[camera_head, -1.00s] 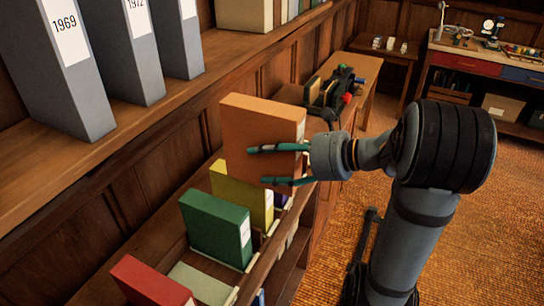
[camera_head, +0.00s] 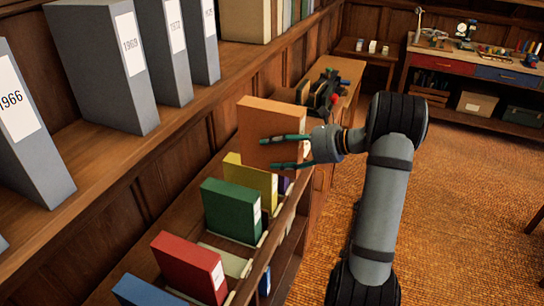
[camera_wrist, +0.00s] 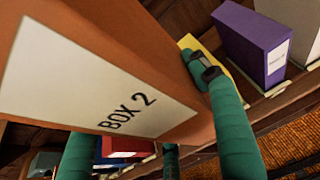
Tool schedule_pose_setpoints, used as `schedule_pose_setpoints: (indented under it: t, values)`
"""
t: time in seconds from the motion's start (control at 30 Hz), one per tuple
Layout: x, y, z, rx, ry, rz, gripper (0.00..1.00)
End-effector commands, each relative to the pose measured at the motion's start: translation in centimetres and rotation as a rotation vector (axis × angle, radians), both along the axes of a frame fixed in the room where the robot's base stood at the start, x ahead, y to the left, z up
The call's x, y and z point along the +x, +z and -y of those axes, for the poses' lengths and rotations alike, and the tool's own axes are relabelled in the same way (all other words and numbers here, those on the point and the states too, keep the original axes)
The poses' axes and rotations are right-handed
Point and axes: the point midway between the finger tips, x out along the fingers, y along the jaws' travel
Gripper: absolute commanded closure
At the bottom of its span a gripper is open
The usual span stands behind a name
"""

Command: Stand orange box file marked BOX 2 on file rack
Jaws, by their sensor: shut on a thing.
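The orange box file (camera_head: 270,120) is held upright, a little above the row of files, in the head view. Its white label reading BOX 2 (camera_wrist: 105,95) shows in the wrist view. My gripper (camera_head: 268,153) is shut on the box file, with teal fingers across its broad side. The file rack (camera_head: 228,262) is on the lower shelf, with a pale bare spot between the green box file (camera_head: 230,210) and the red box file (camera_head: 190,265). A yellow box file (camera_head: 250,180) stands below the held file, and a purple one (camera_wrist: 248,42) beyond it.
An upper shelf (camera_head: 105,165) with grey binders runs along the left. A blue file (camera_head: 145,292) is at the near end of the row. A dark object with red and green parts (camera_head: 325,88) lies beyond the held file. Open carpeted floor (camera_head: 460,190) is on the right.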

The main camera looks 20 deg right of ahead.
Motion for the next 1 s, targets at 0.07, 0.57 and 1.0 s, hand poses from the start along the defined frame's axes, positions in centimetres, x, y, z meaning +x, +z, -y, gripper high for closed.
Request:
schedule_pose_setpoints:
  t: [0.07,0.57,1.0]
  values:
    - [-0.2,0.3,-0.3,0.003,0.006,0.003,0.95]
    - [-9.1,0.2,-7.7,0.002,0.012,0.004,0.95]
    - [-15.4,0.0,-12.9,0.001,0.011,0.010,0.95]
